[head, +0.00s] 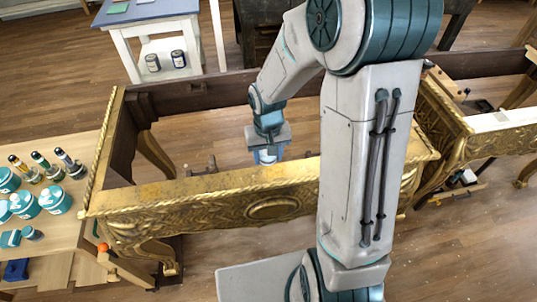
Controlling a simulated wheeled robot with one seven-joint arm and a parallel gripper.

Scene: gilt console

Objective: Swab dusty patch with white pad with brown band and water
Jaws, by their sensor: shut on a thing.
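The gilt console (200,193) is an open frame with a carved gold front rail and dark inner sides. My gripper (268,156) points down over the open middle of the frame, behind the front rail. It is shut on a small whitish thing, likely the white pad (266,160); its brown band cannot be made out. The rail's gold is uneven, with a brighter yellow area at the left, but I cannot tell which part is the dusty patch. I cannot tell which container holds the water. My forearm hides the right part of the front rail.
A wooden side table (75,225) at left holds several teal-labelled jars (55,200), three slim bottles (68,163) and a dark blue cloth (16,270). A white table (150,25) with two dark jars stands behind. Another gilt frame part (500,135) is at right.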

